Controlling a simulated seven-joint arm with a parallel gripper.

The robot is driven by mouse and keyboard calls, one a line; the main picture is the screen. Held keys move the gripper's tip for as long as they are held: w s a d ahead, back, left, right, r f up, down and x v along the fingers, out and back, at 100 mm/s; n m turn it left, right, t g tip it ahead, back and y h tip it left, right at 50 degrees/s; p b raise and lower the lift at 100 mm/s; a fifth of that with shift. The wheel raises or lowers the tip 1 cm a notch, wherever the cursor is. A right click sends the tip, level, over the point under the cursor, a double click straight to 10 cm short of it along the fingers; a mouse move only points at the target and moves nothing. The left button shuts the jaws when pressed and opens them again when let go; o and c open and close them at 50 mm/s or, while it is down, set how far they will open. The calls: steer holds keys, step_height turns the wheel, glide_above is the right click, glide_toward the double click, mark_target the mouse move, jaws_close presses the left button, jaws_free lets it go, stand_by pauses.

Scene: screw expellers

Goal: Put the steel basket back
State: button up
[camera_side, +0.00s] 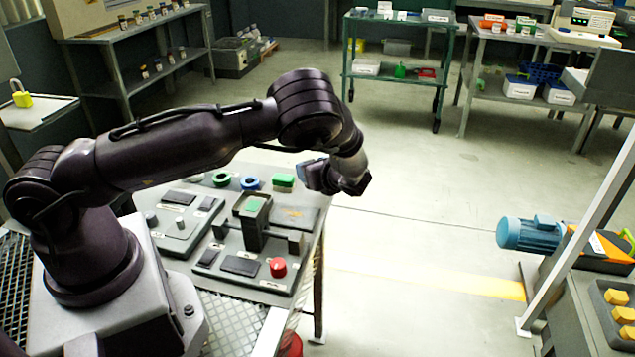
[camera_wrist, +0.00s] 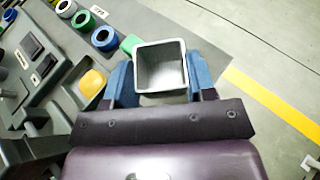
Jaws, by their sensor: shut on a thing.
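The steel basket (camera_wrist: 161,68) is a small grey, square, open-topped box in the wrist view. It looks empty inside. My gripper (camera_wrist: 162,84) is shut on it, with a blue finger on each side. In the side view my gripper (camera_side: 317,175) is in the air near the right edge of the workbench, and I cannot make out the basket there. The basket's underside is hidden.
The workbench holds a green ring (camera_side: 221,179), a blue ring (camera_side: 250,183), a green block (camera_side: 284,181), a grey stand (camera_side: 254,232) with a green top and a red button (camera_side: 278,267). A blue motor (camera_side: 530,234) stands at the right.

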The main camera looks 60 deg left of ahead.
steer(key=shift+w+a+f, duration=0.2)
steer(key=shift+w+f, duration=0.3)
steer(key=shift+f, duration=0.1)
steer(key=shift+w+f, duration=0.15)
steer(key=shift+f, duration=0.75)
steer(key=shift+w+f, duration=0.1)
steer(key=shift+f, duration=0.8)
steer(key=shift+f, duration=0.1)
steer(key=o, duration=0.9)
steer(key=shift+f, duration=0.1)
